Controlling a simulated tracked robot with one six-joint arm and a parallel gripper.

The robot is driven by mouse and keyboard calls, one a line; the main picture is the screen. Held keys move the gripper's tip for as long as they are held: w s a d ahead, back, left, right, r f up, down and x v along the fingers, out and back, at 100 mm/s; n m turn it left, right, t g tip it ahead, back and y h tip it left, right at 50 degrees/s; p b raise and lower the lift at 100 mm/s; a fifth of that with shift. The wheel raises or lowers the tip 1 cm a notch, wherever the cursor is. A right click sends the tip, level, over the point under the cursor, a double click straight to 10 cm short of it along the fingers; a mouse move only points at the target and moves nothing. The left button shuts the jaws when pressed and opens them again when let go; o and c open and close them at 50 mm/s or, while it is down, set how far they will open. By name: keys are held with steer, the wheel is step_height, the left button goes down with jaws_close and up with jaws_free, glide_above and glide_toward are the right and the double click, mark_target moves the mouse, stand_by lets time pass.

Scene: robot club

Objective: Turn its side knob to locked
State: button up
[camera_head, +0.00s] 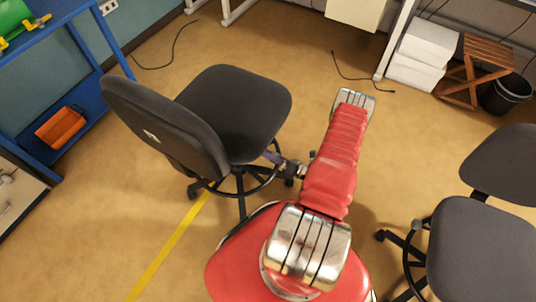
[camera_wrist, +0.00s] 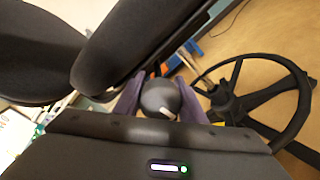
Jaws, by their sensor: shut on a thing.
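The dark office chair (camera_head: 236,112) stands left of my red arm in the head view, its backrest toward the left. Its seat and backrest also fill the upper left of the wrist view (camera_wrist: 130,45). The side knob (camera_wrist: 157,96) is a round dark grey knob with a white mark toward its lower right edge. My gripper (camera_wrist: 160,100) has purple fingers on both sides of the knob and is shut on it. In the head view my gripper (camera_head: 271,157) is at the chair's near side, under the seat; the knob cannot be made out there.
The chair's wheeled base and foot ring (camera_wrist: 245,95) are right of the knob in the wrist view. A second dark chair (camera_head: 480,240) stands at the right. A blue shelf (camera_head: 75,120) with an orange bin (camera_head: 61,128) is at the left. Cables lie on the floor behind.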

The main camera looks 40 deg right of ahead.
steer(key=shift+d+m, duration=0.15)
steer(key=shift+m, duration=0.35)
steer(key=o, duration=0.9)
steer(key=shift+w, duration=0.1)
steer(key=shift+c, duration=0.2)
steer(key=shift+o, duration=0.8)
steer(key=shift+r, duration=0.1)
